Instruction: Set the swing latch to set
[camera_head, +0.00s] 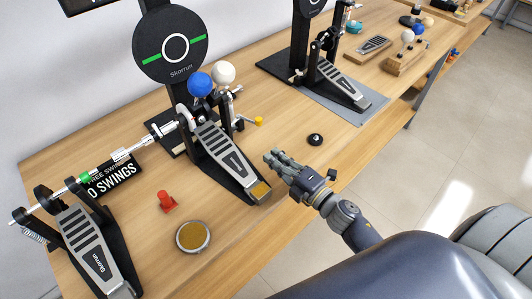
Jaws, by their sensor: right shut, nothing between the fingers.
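A drum pedal (226,163) with a silver slotted footboard stands on the wooden table, with a blue ball (200,84) and a white ball (223,73) at its upper end. I cannot tell for certain which part is the swing latch; a small yellow knob (258,121) shows right of the pedal, and a red piece (167,201) stands on the table to its left. My right gripper (270,158) is shut and empty, just right of the footboard's lower end. Whether it touches the pedal is unclear. My left gripper is out of view.
A second pedal (80,240) stands at lower left, joined by a silver shaft (128,152) passing a black "0 SWINGS" sign (114,178). A round tan pad (193,237) and a black knob (315,139) lie on the table (265,215). Another pedal (340,84) stands behind.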

